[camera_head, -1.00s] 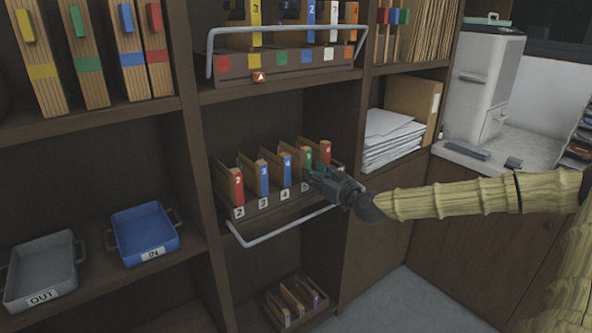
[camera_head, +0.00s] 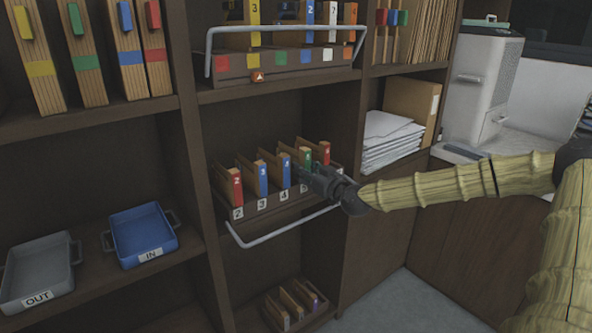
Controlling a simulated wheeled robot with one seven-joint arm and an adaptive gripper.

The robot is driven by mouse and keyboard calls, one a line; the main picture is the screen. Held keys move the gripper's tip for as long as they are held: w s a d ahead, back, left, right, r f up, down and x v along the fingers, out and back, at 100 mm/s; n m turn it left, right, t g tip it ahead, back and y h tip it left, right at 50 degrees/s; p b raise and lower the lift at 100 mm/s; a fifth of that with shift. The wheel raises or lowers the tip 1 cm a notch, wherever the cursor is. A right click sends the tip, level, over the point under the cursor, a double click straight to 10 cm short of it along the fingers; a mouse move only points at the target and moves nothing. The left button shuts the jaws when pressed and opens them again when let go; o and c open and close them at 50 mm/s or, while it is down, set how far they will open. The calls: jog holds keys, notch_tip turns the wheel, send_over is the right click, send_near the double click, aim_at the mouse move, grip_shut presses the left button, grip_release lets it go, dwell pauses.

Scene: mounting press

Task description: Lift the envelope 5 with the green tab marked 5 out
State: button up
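The envelope with the green tab (camera_head: 307,157) stands upright in a slotted rack (camera_head: 270,207) on the middle shelf. It is between an envelope with a blue tab (camera_head: 285,167) on its left and one with a red tab (camera_head: 325,152) on its right. My gripper (camera_head: 306,174) is at the front of the rack, at the lower part of the green tab. It hides that part and the rack label below. The fingers are small and dark, and I cannot tell whether they are open, shut or touching the envelope.
A grey rail (camera_head: 285,229) runs along the rack's front, below my gripper. A second rack (camera_head: 280,62) of envelopes stands on the shelf above. A blue IN tray (camera_head: 140,235) and a grey OUT tray (camera_head: 38,272) sit at lower left. White papers (camera_head: 390,140) lie right.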

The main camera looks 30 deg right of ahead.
jog(key=w, duration=0.4)
jog(key=shift+w+a, duration=0.1)
jog(key=shift+w, duration=0.25)
grip_shut()
